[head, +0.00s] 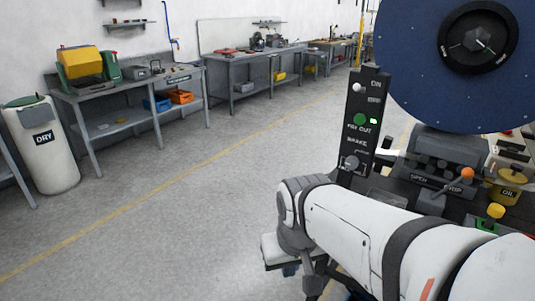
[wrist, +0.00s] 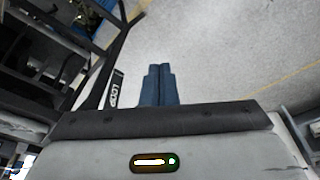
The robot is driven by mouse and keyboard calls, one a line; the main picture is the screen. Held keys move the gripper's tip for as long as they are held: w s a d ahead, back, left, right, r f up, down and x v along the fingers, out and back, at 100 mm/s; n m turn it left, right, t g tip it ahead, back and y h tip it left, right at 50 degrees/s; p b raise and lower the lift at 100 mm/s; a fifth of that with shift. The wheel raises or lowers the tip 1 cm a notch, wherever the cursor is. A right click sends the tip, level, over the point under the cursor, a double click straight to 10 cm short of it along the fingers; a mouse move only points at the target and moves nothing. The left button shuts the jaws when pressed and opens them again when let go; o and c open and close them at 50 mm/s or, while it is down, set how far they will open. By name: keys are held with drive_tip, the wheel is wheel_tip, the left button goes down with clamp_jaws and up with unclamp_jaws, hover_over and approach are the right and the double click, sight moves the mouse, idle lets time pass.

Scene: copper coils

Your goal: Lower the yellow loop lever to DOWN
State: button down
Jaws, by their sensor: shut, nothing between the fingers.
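In the wrist view my gripper (wrist: 158,72) is shut, its two blue fingers together with nothing between them, pointing out over grey floor. A dark strip with white letters that seem to read LOOP (wrist: 115,95) lies just left of the fingers, on or beside a black frame. I cannot make out the yellow loop lever in the wrist view. In the head view a yellow knob (head: 495,211) stands on a green base at the lower right; I cannot tell whether it is the loop lever. My white arm hides much of the machine's lower front there.
A black control panel (head: 361,125) stands upright beside a large blue disc (head: 450,65). An orange-ball lever (head: 467,173) and a yellow OIL can (head: 508,188) sit behind my arm. Black frame bars (wrist: 105,50) run close left of my fingers. Open floor (head: 190,210) lies left.

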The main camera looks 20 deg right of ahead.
drive_tip(key=w+d+r+m+p, duration=0.1)
drive_tip(key=w+d+r+m, duration=0.3)
drive_tip(key=w, duration=0.6)
drive_tip(key=w+d+r+m+p, duration=0.2)
drive_tip(key=w+d+r, duration=0.35)
drive_tip(key=w, duration=0.45)
drive_tip(key=w+d+r+m, duration=0.1)
drive_tip(key=w+d+m, duration=0.1)
drive_tip(key=w+d, duration=0.3)
drive_tip(key=w+d+r+m+h+p, duration=0.1)
drive_tip(key=w+d+m, duration=0.1)
drive_tip(key=w+d, duration=0.3)
drive_tip(key=shift+w+d+r+m, duration=0.2)
drive_tip(key=shift+w+r+m, duration=0.15)
drive_tip(key=shift+w, duration=0.7)
drive_tip(key=shift+f, duration=0.1)
drive_tip(key=shift+s+a+f+p+x, duration=0.1)
drive_tip(key=shift+s+a+p+x, duration=0.2)
drive_tip(key=shift+x, duration=1.8)
drive_tip(key=shift+s+a+f+p+x, duration=0.1)
drive_tip(key=shift+s+a+x, duration=0.25)
drive_tip(key=shift+x, duration=1.8)
drive_tip(key=shift+s+a+f+p+x, duration=0.1)
drive_tip(key=shift+s+a+p+x, duration=0.2)
drive_tip(key=shift+x, duration=1.8)
drive_tip(key=shift+s, duration=0.1)
